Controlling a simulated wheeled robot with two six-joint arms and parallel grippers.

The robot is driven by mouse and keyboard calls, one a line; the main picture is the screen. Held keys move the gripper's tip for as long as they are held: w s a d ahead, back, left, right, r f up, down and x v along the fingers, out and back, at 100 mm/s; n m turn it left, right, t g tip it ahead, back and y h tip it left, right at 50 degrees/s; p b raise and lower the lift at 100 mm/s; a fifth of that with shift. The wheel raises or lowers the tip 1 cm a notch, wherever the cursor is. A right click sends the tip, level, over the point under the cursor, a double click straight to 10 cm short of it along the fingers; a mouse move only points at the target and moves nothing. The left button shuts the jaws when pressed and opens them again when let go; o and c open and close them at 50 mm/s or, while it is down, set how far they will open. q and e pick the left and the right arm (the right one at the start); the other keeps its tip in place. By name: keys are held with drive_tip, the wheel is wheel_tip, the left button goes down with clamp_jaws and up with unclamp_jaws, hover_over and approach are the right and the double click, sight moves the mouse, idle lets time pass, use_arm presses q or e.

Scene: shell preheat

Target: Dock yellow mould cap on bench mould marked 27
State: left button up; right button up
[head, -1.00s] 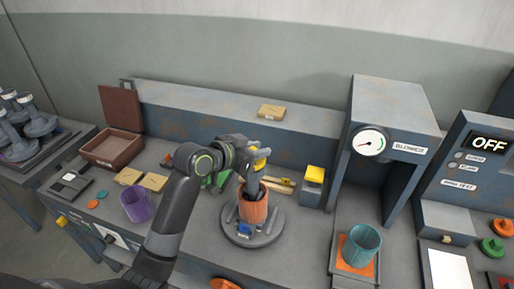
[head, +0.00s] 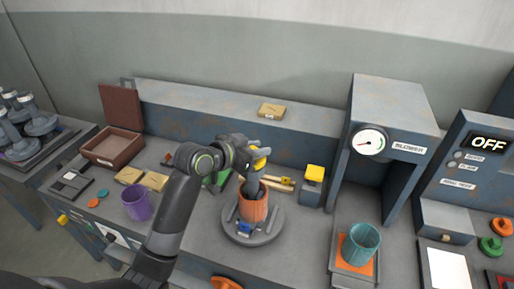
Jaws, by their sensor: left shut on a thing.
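My left gripper (head: 257,168) is over the round grey bench mould (head: 266,233), shut on a small yellow piece (head: 261,153) that looks like the yellow mould cap. The jaws hide much of the yellow piece. A dark grey part shows just below the jaws, inside the top of an orange cup-like shell (head: 253,211). The shell stands upright on the mould's base, with a small blue piece (head: 244,229) at its front. I cannot tell whether the yellow piece touches the part under it. No 27 is readable. My right gripper is not in view.
A yellow-topped grey block (head: 313,183) stands just right of the mould. A teal cup (head: 361,244) stands under the blower (head: 393,115). A purple cup (head: 136,204) and an open brown box (head: 112,148) are left. The raised back ledge (head: 215,104) runs behind.

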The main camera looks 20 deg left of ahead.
use_arm(q)
drive_tip(key=shift+f+b, duration=0.35)
drive_tip(key=shift+f, duration=0.25)
drive_tip(key=o, duration=0.7)
drive_tip(key=shift+s+a+r+p, duration=0.3)
drive_tip(key=shift+s+p, duration=0.1)
drive_tip(key=shift+p, duration=0.1)
drive_tip(key=shift+p+v, duration=1.35)
drive_tip(key=shift+v, duration=0.7)
drive_tip(key=p+v, duration=0.3)
drive_tip(key=v, duration=0.3)
drive_tip(key=shift+f, duration=0.1)
